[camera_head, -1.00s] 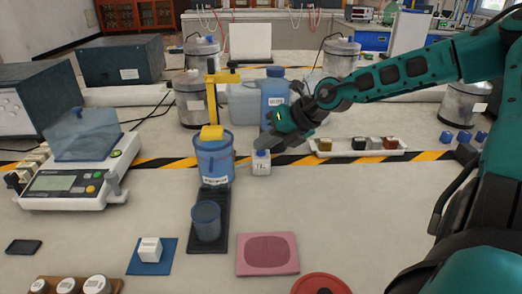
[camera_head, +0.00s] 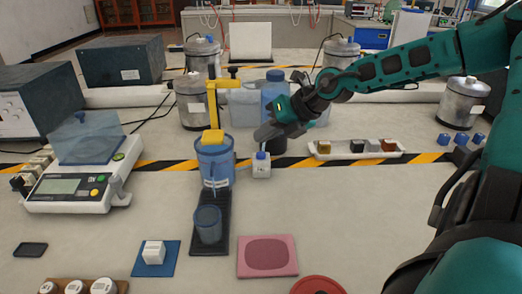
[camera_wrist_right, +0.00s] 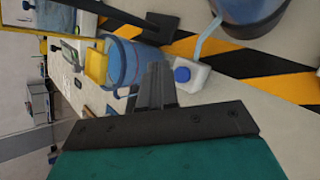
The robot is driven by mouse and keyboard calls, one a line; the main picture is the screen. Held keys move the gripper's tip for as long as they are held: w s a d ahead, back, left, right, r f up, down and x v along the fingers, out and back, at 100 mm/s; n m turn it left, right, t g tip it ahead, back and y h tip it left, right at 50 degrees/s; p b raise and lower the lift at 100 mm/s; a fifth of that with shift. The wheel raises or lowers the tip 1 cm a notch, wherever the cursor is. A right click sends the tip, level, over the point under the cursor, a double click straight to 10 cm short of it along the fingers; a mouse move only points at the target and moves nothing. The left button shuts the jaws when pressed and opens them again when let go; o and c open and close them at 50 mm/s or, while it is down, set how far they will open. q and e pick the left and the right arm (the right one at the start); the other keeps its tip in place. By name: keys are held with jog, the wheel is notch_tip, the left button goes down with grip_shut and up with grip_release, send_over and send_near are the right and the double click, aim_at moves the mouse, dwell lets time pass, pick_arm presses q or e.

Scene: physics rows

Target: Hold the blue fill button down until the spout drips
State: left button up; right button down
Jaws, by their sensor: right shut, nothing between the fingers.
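The blue fill button (camera_head: 261,155) sits on top of a small white box (camera_head: 261,168). It also shows in the wrist view as a round blue cap (camera_wrist_right: 182,74). My right gripper (camera_head: 263,134) is shut and empty, with its fingertips above the button and apart from it in the head view. In the wrist view the shut fingers (camera_wrist_right: 157,72) appear beside the button. A blue tank (camera_head: 215,165) with a yellow block on top stands left of the box. A blue cup (camera_head: 207,222) stands below it on a black base. The spout and any drip cannot be made out. My left gripper is out of view.
A white tray of small cubes (camera_head: 356,150) lies right of the box. A large blue bottle (camera_head: 274,90) and metal canisters stand behind. A scale (camera_head: 84,175) is at the left.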

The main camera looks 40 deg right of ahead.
aim_at(265, 155)
notch_tip(265, 155, up, 4)
jog(key=shift+f+p, duration=0.2)
jog(key=shift+p, duration=0.85)
jog(key=shift+f, duration=0.1)
